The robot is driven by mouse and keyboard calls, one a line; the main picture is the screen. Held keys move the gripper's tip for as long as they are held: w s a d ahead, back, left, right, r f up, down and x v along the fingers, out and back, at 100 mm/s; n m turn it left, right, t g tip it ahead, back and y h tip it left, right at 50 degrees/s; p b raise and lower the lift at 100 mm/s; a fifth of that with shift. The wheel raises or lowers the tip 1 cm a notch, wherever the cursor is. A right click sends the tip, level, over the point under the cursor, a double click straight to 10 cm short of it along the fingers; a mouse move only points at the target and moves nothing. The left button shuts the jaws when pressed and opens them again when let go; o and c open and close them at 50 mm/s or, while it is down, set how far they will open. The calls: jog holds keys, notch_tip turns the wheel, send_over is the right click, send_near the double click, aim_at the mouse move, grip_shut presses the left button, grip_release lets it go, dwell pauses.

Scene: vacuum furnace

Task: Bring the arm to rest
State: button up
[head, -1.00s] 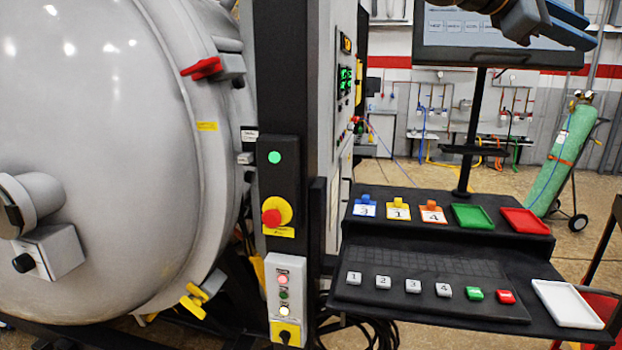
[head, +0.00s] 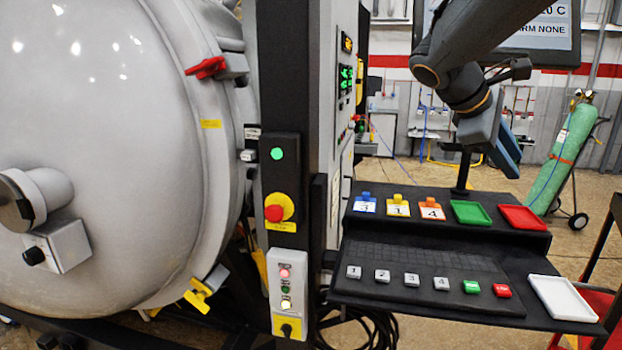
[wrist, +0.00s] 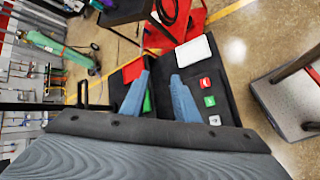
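My gripper (head: 508,158) hangs at the upper right of the head view, its blue fingers pointing down above the back of the black console. In the wrist view my gripper (wrist: 158,82) shows two blue fingers set well apart, with nothing held between them. The fingers are clear of the console's trays and tags in the head view. My arm comes in from the top edge and covers part of the monitor (head: 550,30).
The console (head: 420,258) carries number tags, a green tray (head: 472,213), a red tray (head: 523,218), a white tray (head: 565,298) and several buttons. The grey furnace (head: 110,130) and its control column (head: 282,100) stand left. A green gas cylinder (head: 562,160) stands at right.

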jog(key=s+a+f+m+y, duration=0.3)
jog(key=a+f, duration=0.3)
jog(key=f, duration=0.4)
jog(key=s+a+f+m+y, duration=0.3)
jog(key=s+a+f, duration=0.3)
jog(key=f, duration=0.3)
jog(key=s+a+f+m+g+y, duration=0.1)
jog(key=s+a+f+m+y, duration=0.2)
jog(key=f, duration=0.7)
jog(key=s+a, duration=0.2)
jog(key=a, duration=0.1)
jog(key=shift+f, duration=0.3)
